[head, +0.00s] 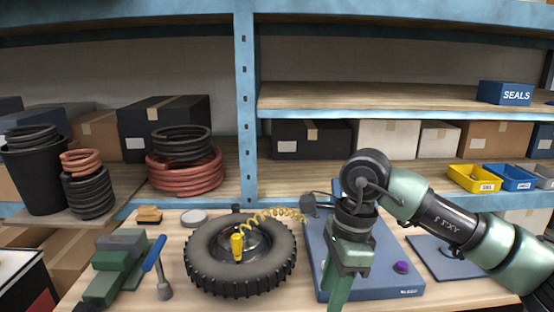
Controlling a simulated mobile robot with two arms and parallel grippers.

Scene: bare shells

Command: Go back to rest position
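My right arm comes in from the right edge over the workbench (470,293). Its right gripper (340,292) points down in front of a blue flat-topped unit (385,265). The fingers run to the bottom edge of the picture, so their tips are cut off and I cannot tell whether they are open or shut. I see nothing held in the part that shows. A black knobbly tyre (205,265) on a wheel lies flat on the bench. A yellow coiled hose (270,214) runs to a yellow fitting (237,246) over its hub.
A green vise-like block (118,250) and a blue-handled tool (155,255) are left of the tyre. A brush (149,215) and a round tin (194,217) lie behind. Shelves hold boxes, hoses and yellow (470,180) and blue bins (510,178). A dark blue mat (440,262) lies right.

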